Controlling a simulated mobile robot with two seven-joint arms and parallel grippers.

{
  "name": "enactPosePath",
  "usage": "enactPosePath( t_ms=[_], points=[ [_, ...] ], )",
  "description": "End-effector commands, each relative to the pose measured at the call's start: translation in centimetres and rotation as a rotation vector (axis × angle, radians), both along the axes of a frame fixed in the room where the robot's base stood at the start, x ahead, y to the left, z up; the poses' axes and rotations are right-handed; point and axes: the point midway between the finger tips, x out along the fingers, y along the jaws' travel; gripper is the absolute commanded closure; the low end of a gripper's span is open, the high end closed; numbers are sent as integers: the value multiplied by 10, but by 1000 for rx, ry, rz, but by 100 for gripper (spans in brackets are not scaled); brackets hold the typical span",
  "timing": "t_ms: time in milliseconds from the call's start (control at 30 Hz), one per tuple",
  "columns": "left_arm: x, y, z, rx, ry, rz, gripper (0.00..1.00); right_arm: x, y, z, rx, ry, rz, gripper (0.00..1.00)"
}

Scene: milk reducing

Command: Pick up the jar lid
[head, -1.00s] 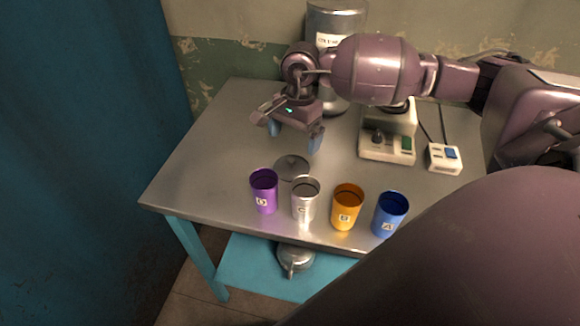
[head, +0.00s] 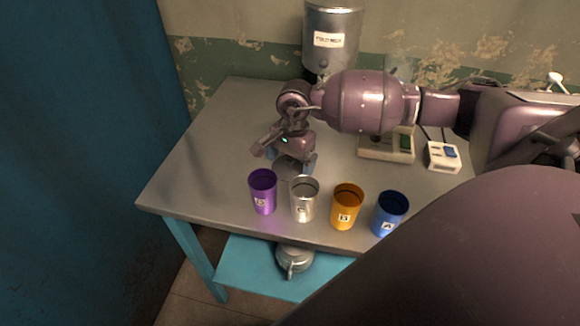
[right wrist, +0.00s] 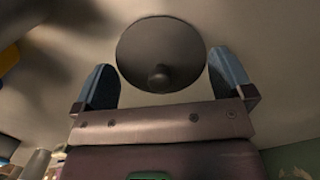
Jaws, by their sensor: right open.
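The jar lid is a grey disc with a small round knob. In the right wrist view the lid (right wrist: 160,45) lies on the table ahead of and between the two blue fingertips. In the head view the lid (head: 286,172) is partly hidden by my right gripper (head: 290,163), just behind the purple and silver cups. My right gripper (right wrist: 162,85) is open and empty, its fingers pointing down at either side of the lid. I see no contact with it. My left gripper is not in view.
A purple cup (head: 263,192), a silver cup (head: 304,199), an orange cup (head: 346,206) and a blue cup (head: 390,213) stand near the table's front edge. A tall metal container (head: 332,38) and a white device (head: 388,146) are farther back. The table's left side (head: 200,150) is clear.

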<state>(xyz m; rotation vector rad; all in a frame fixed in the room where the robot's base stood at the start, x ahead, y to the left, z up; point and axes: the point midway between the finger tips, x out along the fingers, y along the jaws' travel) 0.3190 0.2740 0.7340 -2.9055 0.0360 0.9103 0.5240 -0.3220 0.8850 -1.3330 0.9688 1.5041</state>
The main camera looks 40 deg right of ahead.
Motion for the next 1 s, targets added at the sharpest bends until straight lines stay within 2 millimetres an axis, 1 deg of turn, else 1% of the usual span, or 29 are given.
enactPosePath(
  t_ms=[33, 67, 600, 633, 1000],
  points=[
    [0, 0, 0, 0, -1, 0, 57, 0, 0, 0, 0, 0, 0, 9],
    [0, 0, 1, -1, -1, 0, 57, 0, 0, 0, 0, 0, 0, 14],
    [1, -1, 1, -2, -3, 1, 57, -1, 0, -2, 0, 5, 0, 96],
    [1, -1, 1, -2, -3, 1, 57, -2, 0, -3, 0, 5, 0, 100],
    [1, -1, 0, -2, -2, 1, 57, -3, 0, -4, -2, 11, -1, 100]
  ],
)
